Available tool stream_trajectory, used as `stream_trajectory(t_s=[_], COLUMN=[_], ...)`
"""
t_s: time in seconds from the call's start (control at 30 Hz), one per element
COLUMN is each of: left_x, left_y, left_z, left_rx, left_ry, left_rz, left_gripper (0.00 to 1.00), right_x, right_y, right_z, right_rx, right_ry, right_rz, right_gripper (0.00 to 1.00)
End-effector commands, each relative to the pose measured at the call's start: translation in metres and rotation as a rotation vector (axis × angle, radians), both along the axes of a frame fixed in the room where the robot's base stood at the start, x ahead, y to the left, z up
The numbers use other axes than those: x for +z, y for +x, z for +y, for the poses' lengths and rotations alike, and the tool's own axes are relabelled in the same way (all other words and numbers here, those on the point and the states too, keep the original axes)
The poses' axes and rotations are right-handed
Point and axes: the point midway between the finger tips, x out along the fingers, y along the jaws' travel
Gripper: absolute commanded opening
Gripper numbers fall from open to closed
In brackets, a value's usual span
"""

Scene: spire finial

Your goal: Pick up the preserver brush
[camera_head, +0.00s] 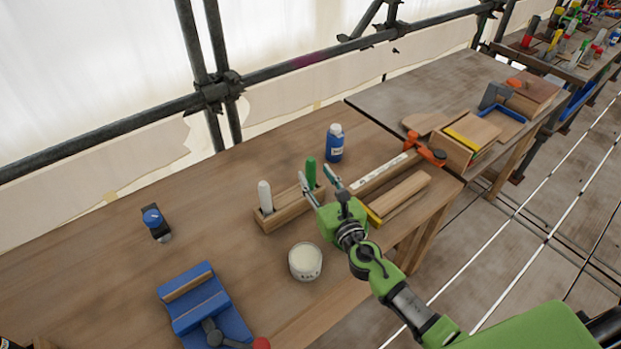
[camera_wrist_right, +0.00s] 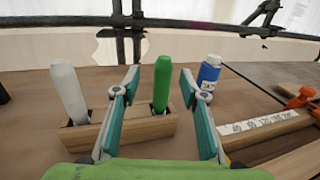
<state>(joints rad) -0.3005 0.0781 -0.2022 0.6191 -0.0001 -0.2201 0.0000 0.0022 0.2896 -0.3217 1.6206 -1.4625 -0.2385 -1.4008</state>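A wooden holder block (camera_head: 270,220) on the bench bears a white upright handle (camera_head: 265,197) and a green upright handle (camera_head: 311,172). No brush bristles show, so I cannot tell which is the preserver brush. My right gripper (camera_head: 318,182) is open in front of the block. In the right wrist view, the green handle (camera_wrist_right: 161,84) stands between the two open fingers (camera_wrist_right: 159,88), beyond them and apart from them. The white handle (camera_wrist_right: 68,92) stands outside the left finger. The lower ends of both handles are hidden in the block. My left gripper is not in view.
A blue bottle (camera_head: 334,143) with a white cap stands behind the block. A white pot (camera_head: 305,262) stands in front of it. A blue vise (camera_head: 200,305) is at front left. Wooden pieces and an orange clamp (camera_head: 425,150) lie to the right. Bench at left is mostly clear.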

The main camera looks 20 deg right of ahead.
Motion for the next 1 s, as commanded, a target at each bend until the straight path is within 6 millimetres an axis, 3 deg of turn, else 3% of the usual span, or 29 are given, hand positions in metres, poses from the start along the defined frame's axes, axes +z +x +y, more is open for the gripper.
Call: stream_trajectory(t_s=[0.17, 0.5, 0.77, 0.93, 1.0], left_x=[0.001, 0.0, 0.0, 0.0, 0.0], left_y=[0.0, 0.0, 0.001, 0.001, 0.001], left_z=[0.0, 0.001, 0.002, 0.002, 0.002], left_rx=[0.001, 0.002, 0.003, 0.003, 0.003], left_ry=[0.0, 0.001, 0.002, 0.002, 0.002], left_rz=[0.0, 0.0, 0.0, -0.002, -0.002], left_gripper=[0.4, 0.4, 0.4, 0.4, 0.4], right_x=[0.001, 0.002, 0.002, 0.002, 0.002], right_y=[0.012, 0.057, 0.059, 0.058, 0.058], right_z=[0.0, -0.001, 0.0, -0.001, -0.001], right_rx=[-0.001, -0.002, -0.001, -0.001, -0.001], right_ry=[-0.001, 0.001, 0.002, 0.002, 0.002], right_rz=[-0.001, -0.001, 0.001, 0.0, 0.0], right_gripper=[0.4, 0.4, 0.4, 0.0, 0.0])
